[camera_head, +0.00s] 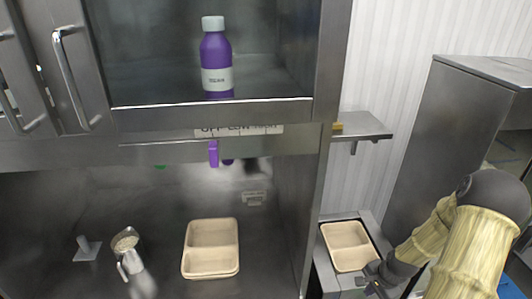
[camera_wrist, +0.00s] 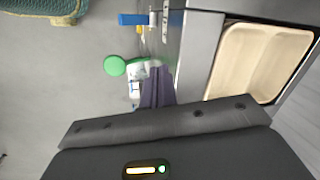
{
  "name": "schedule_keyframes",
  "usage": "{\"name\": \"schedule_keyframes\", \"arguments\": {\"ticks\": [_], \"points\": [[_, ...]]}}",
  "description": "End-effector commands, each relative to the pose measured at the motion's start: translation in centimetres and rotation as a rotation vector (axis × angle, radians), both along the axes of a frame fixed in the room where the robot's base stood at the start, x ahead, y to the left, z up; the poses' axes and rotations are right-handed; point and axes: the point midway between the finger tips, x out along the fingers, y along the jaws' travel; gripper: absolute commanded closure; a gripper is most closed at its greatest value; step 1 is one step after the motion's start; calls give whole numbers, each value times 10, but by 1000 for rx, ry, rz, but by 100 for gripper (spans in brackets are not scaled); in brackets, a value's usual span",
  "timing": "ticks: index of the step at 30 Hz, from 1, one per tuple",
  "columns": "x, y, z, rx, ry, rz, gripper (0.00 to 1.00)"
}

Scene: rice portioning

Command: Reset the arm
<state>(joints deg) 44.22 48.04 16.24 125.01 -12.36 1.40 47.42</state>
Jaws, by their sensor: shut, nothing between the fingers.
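My arm comes in at the lower right of the head view, and my gripper (camera_head: 373,281) is at its end, low beside the front of the right-hand tray. In the wrist view my gripper (camera_wrist: 157,88) shows as dark narrow fingers, shut with nothing held. A beige two-compartment tray (camera_head: 347,246) sits in a metal recess near my gripper. It also shows at the upper right of the wrist view (camera_wrist: 262,62), apart from the fingers, and looks empty.
Another beige tray (camera_head: 211,249) and a metal scoop-like vessel (camera_head: 127,250) with grainy contents stand on the steel counter at left. A purple bottle (camera_head: 216,60) stands on the upper cabinet shelf. A small wall shelf (camera_head: 363,127) sticks out above the right-hand tray. Grey floor (camera_wrist: 50,75) lies left of my fingers.

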Motion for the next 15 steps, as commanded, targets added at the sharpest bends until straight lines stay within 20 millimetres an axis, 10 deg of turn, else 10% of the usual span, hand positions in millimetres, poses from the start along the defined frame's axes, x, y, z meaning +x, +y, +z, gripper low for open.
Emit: {"name": "schedule_keyframes", "arguments": {"ticks": [15], "points": [[-26,109,142,-261,-7,706,100]]}}
